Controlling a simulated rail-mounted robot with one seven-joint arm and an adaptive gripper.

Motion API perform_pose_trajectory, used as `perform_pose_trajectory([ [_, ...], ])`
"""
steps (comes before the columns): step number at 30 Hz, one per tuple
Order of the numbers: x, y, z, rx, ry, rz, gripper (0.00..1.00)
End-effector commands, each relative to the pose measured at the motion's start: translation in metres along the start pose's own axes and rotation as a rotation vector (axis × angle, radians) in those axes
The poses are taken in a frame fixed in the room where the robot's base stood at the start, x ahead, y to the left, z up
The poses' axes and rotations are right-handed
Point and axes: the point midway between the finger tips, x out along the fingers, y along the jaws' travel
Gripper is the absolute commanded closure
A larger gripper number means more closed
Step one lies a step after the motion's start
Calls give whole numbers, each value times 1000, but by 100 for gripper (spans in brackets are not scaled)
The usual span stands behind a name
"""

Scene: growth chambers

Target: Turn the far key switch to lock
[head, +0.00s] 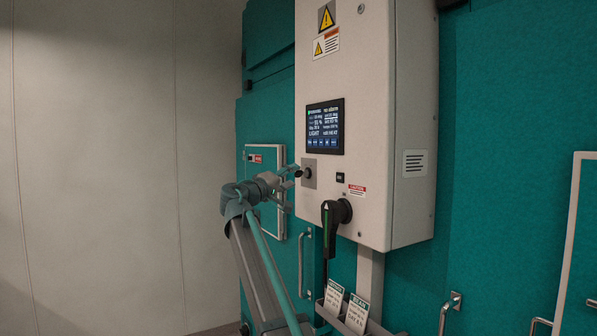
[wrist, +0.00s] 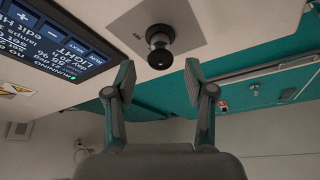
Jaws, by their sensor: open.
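A key switch (head: 307,173) sits on a small grey plate on the front of the white control box, below the screen. In the wrist view the switch (wrist: 160,47) shows as a round black barrel standing out from the plate, at the top centre. The direction its key slot points cannot be made out. My gripper (head: 293,177) is close in front of the switch in the head view. In the wrist view my gripper (wrist: 160,78) is open and empty, its fingertips spread below and to either side of the switch, apart from it.
The screen (head: 325,127) is just above the switch. A black rotary handle (head: 335,222) juts out below right, above paper cards (head: 345,303) in a holder. A teal wall with a white-framed panel (head: 262,185) lies behind. Open room is at the left.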

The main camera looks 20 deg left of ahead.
Motion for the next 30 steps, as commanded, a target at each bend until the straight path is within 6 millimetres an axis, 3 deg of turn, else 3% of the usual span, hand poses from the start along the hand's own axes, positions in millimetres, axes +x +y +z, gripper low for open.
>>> perform_pose_trajectory([
  [3, 20, 2, -1, 0, -2, 0, 46],
  [7, 32, 1, -1, 0, 0, 0, 46],
  [20, 38, 0, 0, 1, 0, -1, 48],
  [27, 38, 0, 0, 1, 0, 0, 88],
  [30, 38, 0, 0, 1, 0, 0, 100],
])
